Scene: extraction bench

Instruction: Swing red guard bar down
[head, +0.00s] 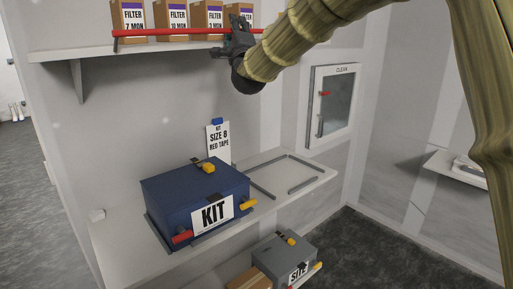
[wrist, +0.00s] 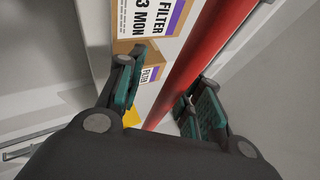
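The red guard bar (head: 165,33) runs level along the front of the upper shelf, before the filter boxes. My gripper (head: 238,30) is at the bar's right part in the head view. In the wrist view the red bar (wrist: 200,65) passes between the two fingers of my gripper (wrist: 160,95), nearer the right finger. The fingers stand apart, with a gap between the left finger and the bar.
Filter boxes (head: 170,16) stand on the upper shelf (head: 75,52). Below, a blue KIT case (head: 190,192) rests on the middle shelf (head: 130,247), with a size sign (head: 218,145) behind it. A grey case (head: 285,258) sits lower. A CLEAN cabinet (head: 333,105) is on the right wall.

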